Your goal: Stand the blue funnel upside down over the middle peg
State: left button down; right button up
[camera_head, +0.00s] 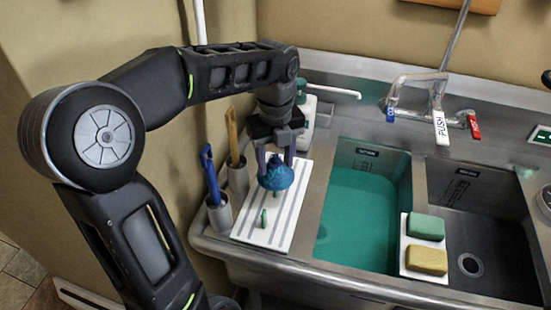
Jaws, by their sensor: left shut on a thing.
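The blue funnel (276,178) is over the white striped board (282,232). My left gripper (276,163) points down from above and is shut on the funnel. A green peg (263,218) stands on the front part of the board, clear of the funnel. Part of another green peg (274,195) shows just below the funnel's lower edge. Any peg farther back is hidden by the funnel and gripper. I cannot tell whether the funnel touches a peg or the board. My right gripper is out of view.
Metal cups with a blue-handled tool (209,172) and a wooden-handled tool (232,135) stand left of the board. A soap bottle (308,122) is behind it. A sink basin with green water (362,215) lies to the right, with green (426,226) and yellow (427,260) sponges beyond.

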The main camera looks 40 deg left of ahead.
pick_arm(q)
notch_tip(320, 180, down, 4)
jog(key=b, duration=0.3)
jog(key=shift+r, duration=0.15)
jog(key=shift+f+b, duration=0.65)
jog(key=shift+f, duration=0.65)
jog(key=shift+f, duration=0.45)
jog(key=c, duration=0.6)
grip_release()
jog(key=shift+o, duration=0.6)
jog(key=o, duration=0.5)
jog(key=shift+r, duration=0.1)
